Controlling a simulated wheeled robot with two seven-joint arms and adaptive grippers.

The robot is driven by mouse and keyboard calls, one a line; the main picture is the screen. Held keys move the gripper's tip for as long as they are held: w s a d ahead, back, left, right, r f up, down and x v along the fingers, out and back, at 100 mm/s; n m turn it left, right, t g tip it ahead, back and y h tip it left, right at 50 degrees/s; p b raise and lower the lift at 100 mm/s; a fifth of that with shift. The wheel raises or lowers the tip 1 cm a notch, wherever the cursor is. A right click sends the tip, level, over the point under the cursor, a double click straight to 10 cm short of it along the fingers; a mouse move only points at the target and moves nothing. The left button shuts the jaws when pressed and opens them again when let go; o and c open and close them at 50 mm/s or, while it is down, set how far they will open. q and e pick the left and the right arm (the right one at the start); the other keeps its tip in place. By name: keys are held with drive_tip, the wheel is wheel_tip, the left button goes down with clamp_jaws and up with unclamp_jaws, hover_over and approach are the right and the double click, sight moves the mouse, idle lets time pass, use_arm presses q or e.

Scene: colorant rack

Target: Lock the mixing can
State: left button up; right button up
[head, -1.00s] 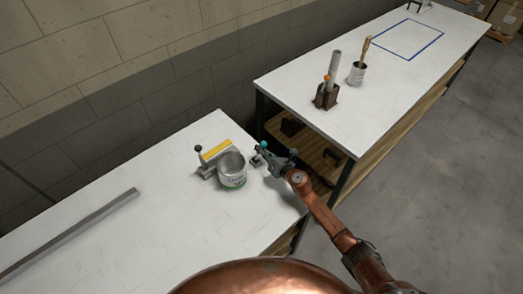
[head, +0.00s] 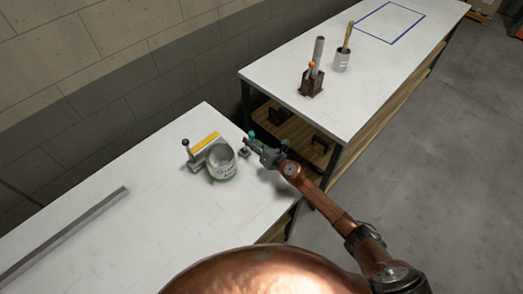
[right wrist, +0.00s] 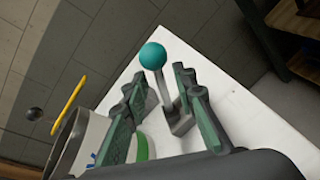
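The mixing can (head: 221,163) is an open grey metal can with a printed label, upright on the near white table. It also shows at the lower left of the right wrist view (right wrist: 72,146). Beside it stands a lever (right wrist: 166,92) with a teal ball knob (right wrist: 153,56) on a small grey base; the knob shows in the head view (head: 251,134). My right gripper (right wrist: 158,92) is open, with its green-padded fingers on either side of the lever. I cannot tell whether they touch it. My left gripper is not in view.
A clamp fixture with a yellow bar (head: 205,142) and a black-knobbed lever (head: 186,143) stands behind the can. A grey metal bar (head: 65,236) lies on the left. The far table (head: 290,72) holds a brown holder with a tube (head: 312,82) and a brush cup (head: 341,60).

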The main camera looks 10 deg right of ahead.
drive_tip(key=v, duration=1)
drive_tip(key=shift+f, duration=0.15)
